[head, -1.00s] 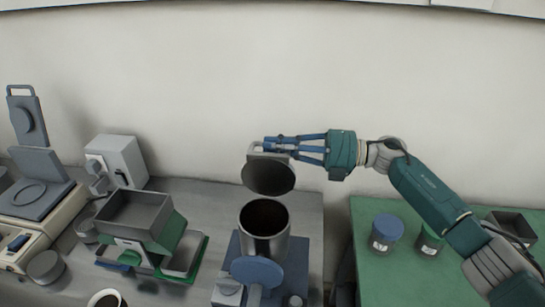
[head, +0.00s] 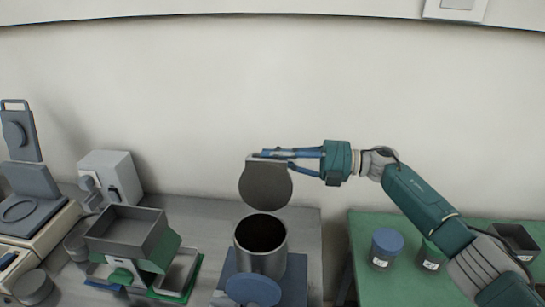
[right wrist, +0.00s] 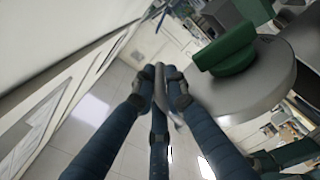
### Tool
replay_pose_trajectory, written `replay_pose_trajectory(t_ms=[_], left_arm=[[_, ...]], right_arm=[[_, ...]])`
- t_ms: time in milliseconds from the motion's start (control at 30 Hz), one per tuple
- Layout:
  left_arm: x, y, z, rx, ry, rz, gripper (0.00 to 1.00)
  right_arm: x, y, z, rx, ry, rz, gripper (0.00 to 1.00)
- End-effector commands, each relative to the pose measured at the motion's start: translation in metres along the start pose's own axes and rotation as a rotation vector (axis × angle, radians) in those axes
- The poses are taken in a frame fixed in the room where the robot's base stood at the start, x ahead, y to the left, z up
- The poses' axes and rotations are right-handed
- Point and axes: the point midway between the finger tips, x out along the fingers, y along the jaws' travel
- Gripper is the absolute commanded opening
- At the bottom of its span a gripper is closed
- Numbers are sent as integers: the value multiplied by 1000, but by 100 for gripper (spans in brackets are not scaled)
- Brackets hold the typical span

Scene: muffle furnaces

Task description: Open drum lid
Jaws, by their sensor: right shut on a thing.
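The drum (head: 261,257) is a grey metal cylinder with an open top and a dark inside, at the lower middle of the head view. Its round dark lid (head: 266,187) stands nearly upright just above the drum's back rim, its flat face towards me. Whether a hinge joins them is hidden. My right gripper (head: 272,154), with blue fingers, comes in from the right and is shut on the lid's top edge or handle. In the right wrist view the fingers close on a thin grey piece (right wrist: 160,80). My left gripper is not in view.
A blue disc (head: 252,290) is in front of the drum. Left are a grey tray (head: 125,232) on a green stand and a white box (head: 112,175). Right, a green table (head: 365,285) holds a blue-capped jar (head: 387,245).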

Motion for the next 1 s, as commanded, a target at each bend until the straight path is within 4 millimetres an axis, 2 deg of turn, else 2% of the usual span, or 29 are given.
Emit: replay_pose_trajectory(t_ms=[33,67,100,133,467,600,767,1000], left_arm=[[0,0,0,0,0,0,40],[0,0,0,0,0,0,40],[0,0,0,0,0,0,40],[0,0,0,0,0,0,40],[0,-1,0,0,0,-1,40],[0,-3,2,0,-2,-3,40],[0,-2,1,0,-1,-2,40],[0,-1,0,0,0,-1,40]], right_arm=[[0,-6,0,2,0,-10,0],[0,-6,0,2,0,-10,18],[0,-6,0,2,1,-10,26],[0,-6,0,2,1,-10,29],[0,-3,0,0,1,-5,29],[-5,-2,0,0,0,-4,29],[-30,-2,1,-1,-3,-3,29],[-82,-2,1,0,-3,-4,29]])
